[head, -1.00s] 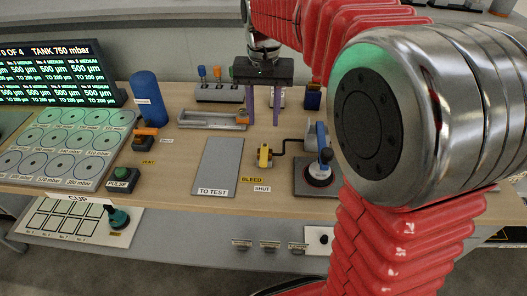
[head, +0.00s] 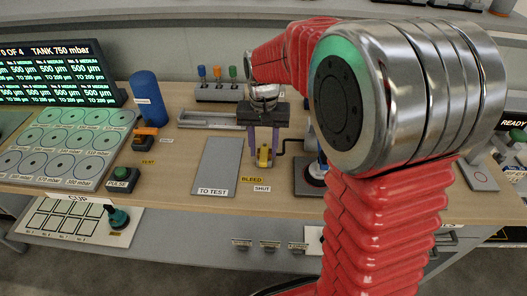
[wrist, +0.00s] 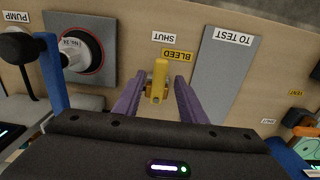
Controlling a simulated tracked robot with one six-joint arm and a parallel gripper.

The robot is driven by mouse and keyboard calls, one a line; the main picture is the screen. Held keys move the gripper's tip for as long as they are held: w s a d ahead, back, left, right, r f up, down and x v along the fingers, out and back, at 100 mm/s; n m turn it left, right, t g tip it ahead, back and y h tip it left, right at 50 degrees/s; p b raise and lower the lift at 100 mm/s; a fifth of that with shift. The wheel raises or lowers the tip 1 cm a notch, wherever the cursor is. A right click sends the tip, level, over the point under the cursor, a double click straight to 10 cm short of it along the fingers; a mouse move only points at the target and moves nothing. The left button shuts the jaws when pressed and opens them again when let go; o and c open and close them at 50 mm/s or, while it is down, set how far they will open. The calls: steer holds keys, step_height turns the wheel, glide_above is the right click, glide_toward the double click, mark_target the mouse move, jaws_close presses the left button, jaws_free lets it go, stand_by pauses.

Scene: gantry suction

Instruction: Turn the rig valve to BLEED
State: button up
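The rig valve's yellow handle (head: 264,157) is on the bench behind the yellow BLEED label (head: 252,180) and the white SHUT label (head: 262,188). In the wrist view the handle (wrist: 160,76) points up the picture, about in line with the SHUT label (wrist: 163,37) and the left end of the BLEED label (wrist: 177,55). My gripper (head: 264,164) is open, its two purple fingers on either side of the handle. In the wrist view a gap shows between the handle and each finger. The valve's base is partly hidden.
A grey TO TEST plate (head: 217,167) lies left of the valve. A blue cylinder (head: 148,98) stands further left.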

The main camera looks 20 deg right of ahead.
steer(key=shift+f, duration=0.95)
jaws_close()
